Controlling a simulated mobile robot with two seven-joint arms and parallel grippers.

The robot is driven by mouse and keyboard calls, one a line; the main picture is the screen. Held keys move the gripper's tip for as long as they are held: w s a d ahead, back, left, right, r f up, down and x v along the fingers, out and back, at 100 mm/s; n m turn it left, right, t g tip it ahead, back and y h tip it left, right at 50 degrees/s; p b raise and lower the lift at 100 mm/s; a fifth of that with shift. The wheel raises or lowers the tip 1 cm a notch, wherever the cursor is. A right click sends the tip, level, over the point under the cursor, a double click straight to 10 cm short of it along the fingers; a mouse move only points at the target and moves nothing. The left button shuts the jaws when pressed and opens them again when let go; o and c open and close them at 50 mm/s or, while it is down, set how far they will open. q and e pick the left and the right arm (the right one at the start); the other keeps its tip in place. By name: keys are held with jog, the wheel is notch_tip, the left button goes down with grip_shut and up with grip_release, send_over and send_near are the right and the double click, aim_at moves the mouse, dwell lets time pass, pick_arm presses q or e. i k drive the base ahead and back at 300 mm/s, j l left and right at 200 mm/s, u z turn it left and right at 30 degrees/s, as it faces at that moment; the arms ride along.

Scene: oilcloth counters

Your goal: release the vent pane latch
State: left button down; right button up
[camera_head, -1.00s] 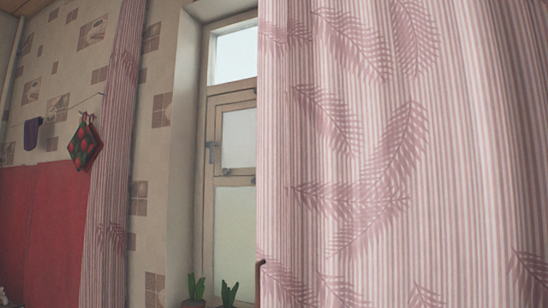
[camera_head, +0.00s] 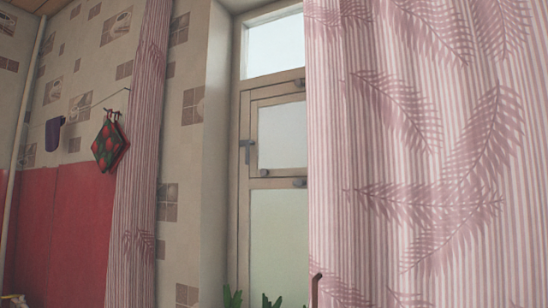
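The vent pane (camera_head: 282,136) is a small framed pane set in the middle of the tall window, between an upper pane and a lower frosted one. A dark latch handle (camera_head: 247,150) sits on the left side of its frame. A small dark fitting (camera_head: 299,183) shows on the rail below the pane, beside the curtain edge. Another small dark fitting (camera_head: 299,83) shows at the pane's upper right. The vent pane looks closed in its frame. The window's right part is hidden behind the curtain. Neither of my grippers is in view.
A pink striped curtain (camera_head: 420,150) with leaf prints fills the right side. A second curtain (camera_head: 138,190) hangs at left. Green plants (camera_head: 268,299) stand at the window's bottom. A patterned potholder (camera_head: 108,146) and a purple cloth (camera_head: 54,133) hang on a line. The window recess between the curtains is open.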

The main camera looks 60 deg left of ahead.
aim_at(248, 142)
jog(key=k+j+z, duration=0.2)
jog(key=j, duration=0.25)
jog(key=j+z, duration=0.2)
jog(key=j, duration=0.25)
jog(key=k+j+z, duration=0.2)
jog(key=j, duration=0.2)
jog(key=k+j+z, duration=0.2)
jog(key=j, duration=0.2)
jog(key=k+j, duration=0.2)
jog(key=j, duration=0.2)
jog(key=k+j, duration=0.25)
jog(key=j, duration=0.2)
jog(key=k+j, duration=0.2)
jog(key=j, duration=0.2)
jog(key=k+j, duration=0.2)
jog(key=j, duration=0.2)
jog(key=k+j+z, duration=0.1)
jog(key=k+j, duration=0.15)
jog(key=j, duration=0.2)
